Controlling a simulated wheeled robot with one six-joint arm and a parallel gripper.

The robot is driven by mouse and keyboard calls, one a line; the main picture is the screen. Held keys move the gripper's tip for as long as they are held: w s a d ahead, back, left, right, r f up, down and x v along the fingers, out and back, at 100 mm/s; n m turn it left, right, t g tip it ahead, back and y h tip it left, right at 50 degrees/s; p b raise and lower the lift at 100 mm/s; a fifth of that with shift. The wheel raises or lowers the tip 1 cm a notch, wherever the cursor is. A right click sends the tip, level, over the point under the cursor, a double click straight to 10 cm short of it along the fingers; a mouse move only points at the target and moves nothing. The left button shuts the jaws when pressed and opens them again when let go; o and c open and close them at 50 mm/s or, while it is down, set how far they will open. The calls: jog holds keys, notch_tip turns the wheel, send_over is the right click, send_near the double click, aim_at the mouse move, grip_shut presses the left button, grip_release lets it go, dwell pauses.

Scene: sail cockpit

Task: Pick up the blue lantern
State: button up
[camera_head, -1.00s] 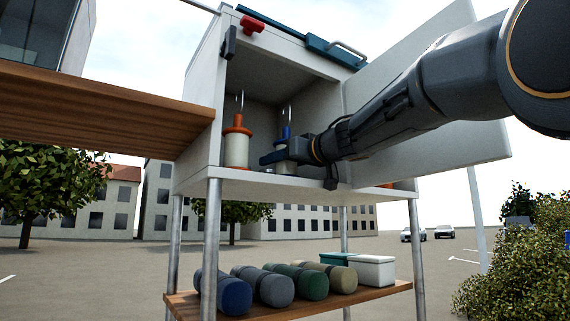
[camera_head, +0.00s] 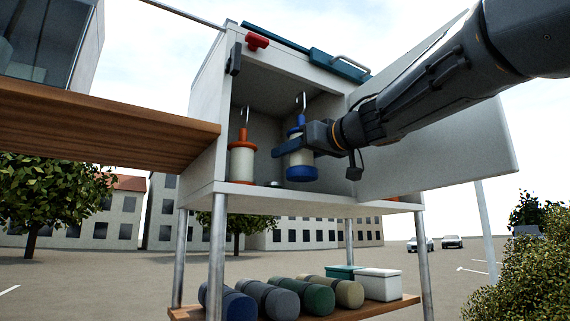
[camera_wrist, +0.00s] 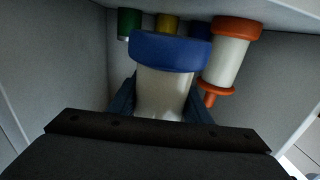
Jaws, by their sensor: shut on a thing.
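The blue lantern (camera_head: 299,157) has a white body with a blue base and blue top, and a wire hook above. My gripper (camera_head: 304,143) is shut on its body inside the open white locker (camera_head: 206,150). The lantern is upright, with its base raised a little above the locker floor. In the wrist view the lantern (camera_wrist: 167,72) sits between my fingers, its blue base at the top of the picture. An orange lantern (camera_head: 242,160) stands to its left; it also shows in the wrist view (camera_wrist: 229,58).
The locker door (camera_head: 440,150) is open on the right, behind my arm. Green (camera_wrist: 129,24) and yellow (camera_wrist: 167,23) items show behind the lantern in the wrist view. A wooden shelf (camera_head: 110,128) is at left. Rolls (camera_head: 318,297) and boxes (camera_head: 380,284) lie below the locker.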

aim_at(302, 169)
jog(key=s+d+b, duration=0.2)
jog(key=s+b, duration=0.1)
jog(key=s, duration=0.4)
jog(key=shift+s+d+f, duration=0.15)
jog(key=shift+s+d, duration=0.05)
